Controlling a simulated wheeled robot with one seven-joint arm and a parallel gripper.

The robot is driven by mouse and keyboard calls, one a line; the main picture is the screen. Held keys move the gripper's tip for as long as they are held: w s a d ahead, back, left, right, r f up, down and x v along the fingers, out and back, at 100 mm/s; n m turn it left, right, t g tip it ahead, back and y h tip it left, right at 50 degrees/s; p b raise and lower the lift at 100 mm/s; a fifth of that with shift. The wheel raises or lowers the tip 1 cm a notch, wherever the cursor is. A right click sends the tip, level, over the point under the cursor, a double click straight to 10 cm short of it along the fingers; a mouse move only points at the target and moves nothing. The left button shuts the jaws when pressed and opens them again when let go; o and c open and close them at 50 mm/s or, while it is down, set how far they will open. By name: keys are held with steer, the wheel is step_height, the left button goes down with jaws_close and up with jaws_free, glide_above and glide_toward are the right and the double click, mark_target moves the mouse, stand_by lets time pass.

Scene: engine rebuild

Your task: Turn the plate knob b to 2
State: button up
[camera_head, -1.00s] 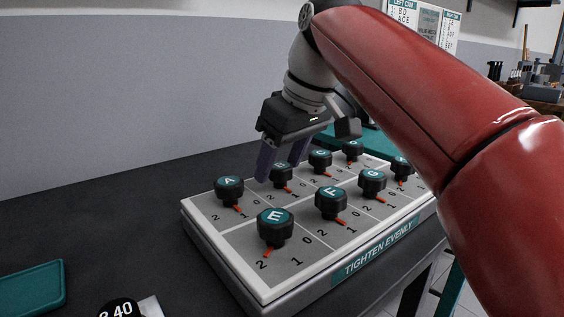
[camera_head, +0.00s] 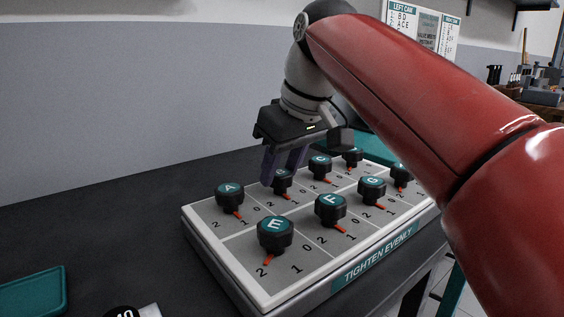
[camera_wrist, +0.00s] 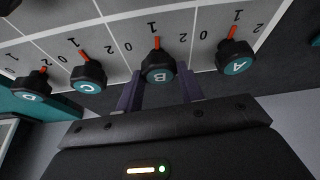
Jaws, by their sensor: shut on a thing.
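Plate knob B (camera_head: 281,180) is a black knob with a teal cap, in the back row of the grey plate (camera_head: 213,213) between knobs A and C. My gripper (camera_head: 282,177) is lowered over it, with its two purple fingers on either side. In the wrist view, knob B (camera_wrist: 158,68) sits between the fingertips (camera_wrist: 160,88), and the gripper is shut on it. Its red pointer points away from the gripper, near the 1 mark, with 0 and 2 on either side.
Knob A (camera_head: 230,195) and knob C (camera_head: 320,167) stand close on either side. A teal tray (camera_head: 35,290) lies at the lower left.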

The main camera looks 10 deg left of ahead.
steer(key=m, duration=0.2)
steer(key=m+t+h+p, duration=0.1)
steer(key=m, duration=0.2)
steer(key=shift+s+a+h, duration=0.1)
steer(key=shift+a+h, duration=0.05)
steer(key=shift+h, duration=0.15)
steer(key=m+h, duration=0.1)
steer(key=m, duration=0.1)
steer(key=m+t+h, duration=0.1)
steer(key=m, duration=0.2)
steer(key=shift+m, duration=0.3)
steer(key=o, duration=1)
steer(key=shift+v, duration=3.95)
steer(key=shift+a, duration=0.1)
